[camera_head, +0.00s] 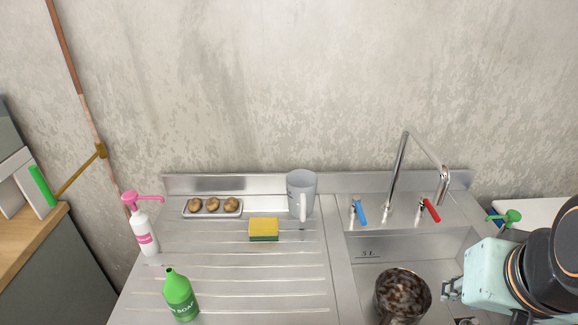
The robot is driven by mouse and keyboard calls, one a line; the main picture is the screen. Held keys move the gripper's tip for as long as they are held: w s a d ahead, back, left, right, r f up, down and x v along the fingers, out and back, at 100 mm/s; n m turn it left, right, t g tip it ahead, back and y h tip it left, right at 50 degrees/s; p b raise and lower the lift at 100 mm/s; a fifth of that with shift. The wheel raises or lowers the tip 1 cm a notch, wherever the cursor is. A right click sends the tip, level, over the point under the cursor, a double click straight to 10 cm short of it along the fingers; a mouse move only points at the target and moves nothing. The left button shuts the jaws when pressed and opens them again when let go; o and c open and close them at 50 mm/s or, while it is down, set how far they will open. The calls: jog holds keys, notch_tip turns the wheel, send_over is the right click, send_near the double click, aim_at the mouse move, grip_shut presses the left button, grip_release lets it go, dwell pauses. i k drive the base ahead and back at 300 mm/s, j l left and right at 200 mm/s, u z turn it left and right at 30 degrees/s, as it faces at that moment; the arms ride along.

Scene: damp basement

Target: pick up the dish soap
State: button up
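A green bottle (180,298) with a label partly reading "SOAP" stands upright at the front left of the steel drainboard. A white bottle with a pink pump (144,232) stands behind it to the left; its label is too small to read. My gripper (452,288) is at the lower right, over the right side of the sink, far from both bottles. Its fingers are small and partly hidden by its mint-coloured body, so I cannot tell whether they are open or shut. No held object shows.
A dirty pot (403,294) is in the sink basin (366,258) beside my gripper. The tall faucet (400,175) rises behind it. A grey jug (301,194), a yellow-green sponge (264,229) and a tray of potatoes (213,213) stand on the drainboard. Its front middle is clear.

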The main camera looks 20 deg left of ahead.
aim_at(179, 294)
jog(key=u, duration=2.15)
